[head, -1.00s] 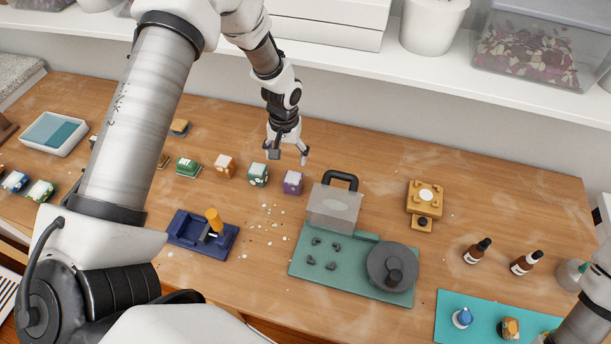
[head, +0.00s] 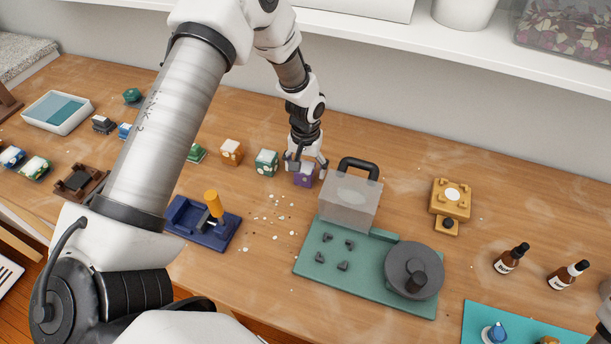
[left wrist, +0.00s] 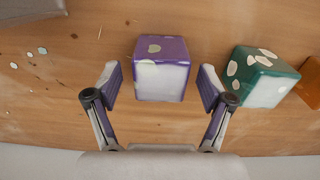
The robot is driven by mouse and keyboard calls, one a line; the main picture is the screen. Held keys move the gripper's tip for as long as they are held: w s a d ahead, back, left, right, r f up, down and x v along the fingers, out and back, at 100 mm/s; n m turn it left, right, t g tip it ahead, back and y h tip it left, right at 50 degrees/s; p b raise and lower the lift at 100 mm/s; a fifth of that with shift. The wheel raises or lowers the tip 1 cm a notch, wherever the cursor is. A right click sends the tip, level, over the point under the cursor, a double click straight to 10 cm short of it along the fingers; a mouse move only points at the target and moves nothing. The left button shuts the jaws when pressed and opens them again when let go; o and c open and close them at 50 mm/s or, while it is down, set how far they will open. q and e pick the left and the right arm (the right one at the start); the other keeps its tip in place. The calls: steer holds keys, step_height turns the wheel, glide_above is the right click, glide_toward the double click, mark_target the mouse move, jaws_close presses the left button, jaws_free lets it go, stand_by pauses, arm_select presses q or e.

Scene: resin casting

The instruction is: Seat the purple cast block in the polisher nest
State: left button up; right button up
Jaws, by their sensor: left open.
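The purple cast block (head: 304,179), with white patches, sits on the table left of the polisher. My left gripper (head: 306,165) is open, with its fingers on either side of the block. In the left wrist view the purple block (left wrist: 162,68) lies between and just ahead of the two fingertips, with a gap on each side. The polisher has a green base (head: 310,264) with several dark corner posts forming the nest (head: 338,252), which is empty. A clear cover with a black handle (head: 350,199) stands behind the nest, and a dark grey disc (head: 413,268) is at the right. My right gripper is not visible.
A green block (head: 266,163) and an orange block (head: 231,152) stand left of the purple one. A navy fixture with an orange handle (head: 213,203) is front left. Pale chips are scattered on the table. A yellow fixture (head: 450,196) and brown bottles (head: 511,258) are right.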

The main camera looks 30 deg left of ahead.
arm_select(q)
steer(key=shift+s+r, duration=0.1)
steer(key=shift+r, duration=0.1)
steer(key=c, duration=1.3)
steer(key=shift+r, duration=0.1)
